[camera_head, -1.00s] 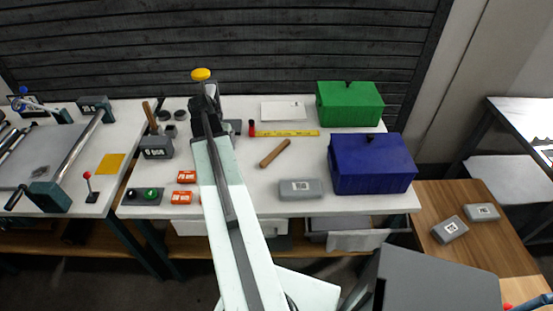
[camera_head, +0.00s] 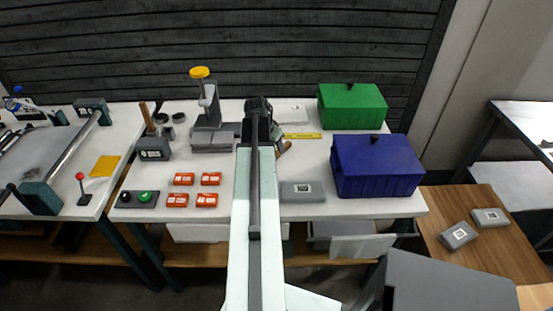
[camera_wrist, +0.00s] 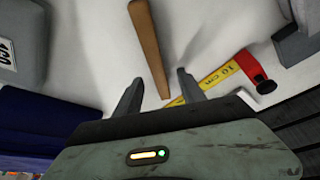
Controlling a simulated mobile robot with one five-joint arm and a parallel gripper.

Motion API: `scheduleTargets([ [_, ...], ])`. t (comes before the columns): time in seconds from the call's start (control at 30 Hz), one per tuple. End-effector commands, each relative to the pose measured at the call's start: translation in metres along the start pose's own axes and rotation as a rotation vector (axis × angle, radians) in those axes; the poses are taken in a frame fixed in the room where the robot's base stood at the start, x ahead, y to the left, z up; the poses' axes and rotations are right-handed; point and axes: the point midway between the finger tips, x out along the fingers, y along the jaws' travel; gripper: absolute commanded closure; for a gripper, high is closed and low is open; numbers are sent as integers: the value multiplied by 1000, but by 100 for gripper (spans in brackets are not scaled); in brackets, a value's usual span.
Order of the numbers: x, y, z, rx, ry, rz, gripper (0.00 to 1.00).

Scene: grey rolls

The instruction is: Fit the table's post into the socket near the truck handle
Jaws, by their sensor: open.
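A plain wooden post (camera_head: 284,149) lies on the white table (camera_head: 310,165), partly hidden behind my arm in the head view. In the wrist view the post (camera_wrist: 150,45) runs down from the top edge, with its near end showing between my fingertips. My gripper (camera_wrist: 160,92) is open, and no grip on the post shows. I cannot tell how high the fingers are above the table. I cannot make out a truck handle or a socket near one.
A blue box (camera_head: 376,170) and a green box (camera_head: 352,108) stand to the right. A grey labelled case (camera_head: 303,192) lies in front of the post. Orange boxes (camera_head: 206,200) are at left.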

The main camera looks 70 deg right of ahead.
Motion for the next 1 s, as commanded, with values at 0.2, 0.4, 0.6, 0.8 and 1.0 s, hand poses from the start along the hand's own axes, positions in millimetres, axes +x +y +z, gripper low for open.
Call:
scheduleTargets([
  [0.2, 39, 2, 5, 0, 0, 0, 53],
  [0.4, 35, 2, 3, 0, 0, 0, 53],
  [0.6, 35, 2, 3, 0, 0, 0, 100],
  [0.8, 35, 2, 3, 0, 0, 0, 100],
  [1.0, 29, 2, 1, -1, 0, 0, 100],
])
